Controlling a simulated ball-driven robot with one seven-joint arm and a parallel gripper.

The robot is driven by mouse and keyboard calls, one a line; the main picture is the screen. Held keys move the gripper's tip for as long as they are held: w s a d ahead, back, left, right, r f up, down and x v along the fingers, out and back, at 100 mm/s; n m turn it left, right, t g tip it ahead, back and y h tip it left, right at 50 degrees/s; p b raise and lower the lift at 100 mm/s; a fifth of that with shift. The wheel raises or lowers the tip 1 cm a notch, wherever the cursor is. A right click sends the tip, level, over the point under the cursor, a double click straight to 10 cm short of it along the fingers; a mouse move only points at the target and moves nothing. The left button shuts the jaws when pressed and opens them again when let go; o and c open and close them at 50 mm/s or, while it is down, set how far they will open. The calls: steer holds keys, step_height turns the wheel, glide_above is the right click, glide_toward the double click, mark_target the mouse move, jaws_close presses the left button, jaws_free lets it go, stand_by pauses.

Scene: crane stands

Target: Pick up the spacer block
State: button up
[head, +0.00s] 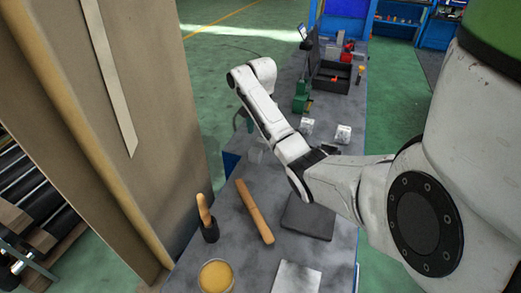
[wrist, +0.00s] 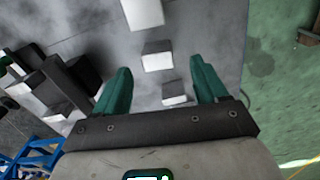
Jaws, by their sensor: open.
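Several pale grey blocks lie in a row on the grey bench in the wrist view: one block (wrist: 143,12) at the top edge, a smaller block (wrist: 157,58) in the middle and another (wrist: 175,93) lower down. I cannot tell for sure which is the spacer block. My gripper (wrist: 161,65) is open and empty. Its two green fingers are apart, with the middle block showing between the tips and the lower one between the fingers.
A wooden roller (head: 254,211), a wooden-handled tool (head: 207,217), a round yellowish container (head: 216,277) and a dark flat plate (head: 308,216) lie on the near bench. A black open box (head: 331,78) stands farther back. A tall brown panel (head: 125,90) rises at left.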

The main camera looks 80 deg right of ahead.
mark_target(262, 140)
steer(key=shift+s+f+p, duration=0.2)
steer(key=shift+f+p, duration=0.35)
steer(key=shift+f, duration=2.45)
steer(key=shift+c, duration=0.3)
steer(key=c, duration=1.1)
